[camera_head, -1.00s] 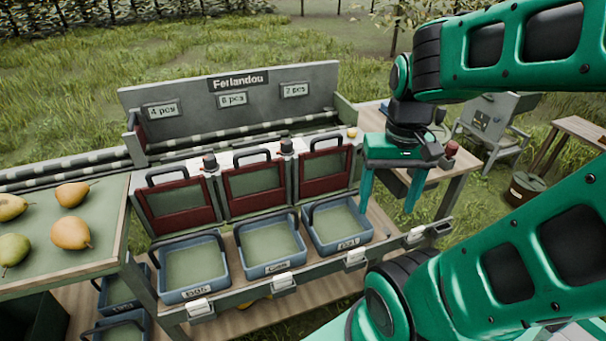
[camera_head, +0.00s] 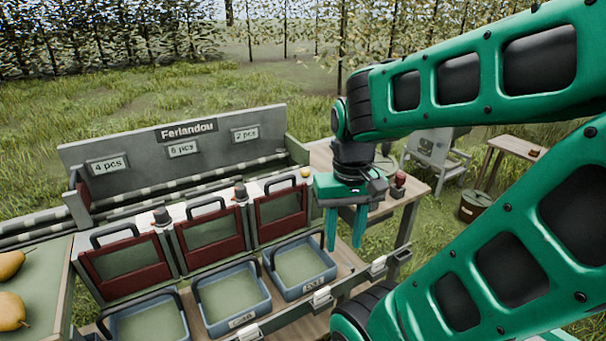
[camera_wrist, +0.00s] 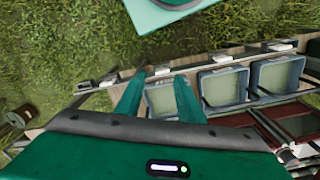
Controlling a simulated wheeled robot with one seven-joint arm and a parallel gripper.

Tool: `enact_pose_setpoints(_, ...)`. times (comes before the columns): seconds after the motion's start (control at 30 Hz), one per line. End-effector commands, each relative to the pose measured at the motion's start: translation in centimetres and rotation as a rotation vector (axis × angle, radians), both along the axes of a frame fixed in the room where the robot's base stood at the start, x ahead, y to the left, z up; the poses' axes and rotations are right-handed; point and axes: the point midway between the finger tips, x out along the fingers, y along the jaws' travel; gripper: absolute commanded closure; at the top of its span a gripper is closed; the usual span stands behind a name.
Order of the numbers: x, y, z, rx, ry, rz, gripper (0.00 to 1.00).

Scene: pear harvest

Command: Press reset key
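My gripper (camera_head: 344,242) hangs with its fingers down, in front of the right end of the sorting stand (camera_head: 185,142). Its two green fingers are apart with nothing between them, and they also show in the wrist view (camera_wrist: 160,76). No key labelled reset can be read. A small yellow button (camera_head: 305,173) is on the stand's right end, left of my gripper. Dark-topped knobs (camera_head: 161,215) and (camera_head: 241,191) sit between the red-framed gates. A red knob (camera_head: 399,179) stands on the side table, right of my gripper. My gripper touches none of these.
Blue bins, such as the right one (camera_head: 324,268), stand below the gates and look empty. Pears (camera_head: 11,310) lie on the tray at the left. A grey chair (camera_head: 432,155) and a wooden table (camera_head: 516,148) stand behind at the right. Open grass lies beyond.

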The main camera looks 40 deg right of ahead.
Motion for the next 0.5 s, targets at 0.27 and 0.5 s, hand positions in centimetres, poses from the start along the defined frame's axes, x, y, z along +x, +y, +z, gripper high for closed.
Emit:
enact_pose_setpoints(0.27,0.00,0.00,0.00,0.000,0.000,0.000,1.00)
enact_pose_setpoints(0.5,0.00,0.00,0.00,0.000,0.000,0.000,1.00)
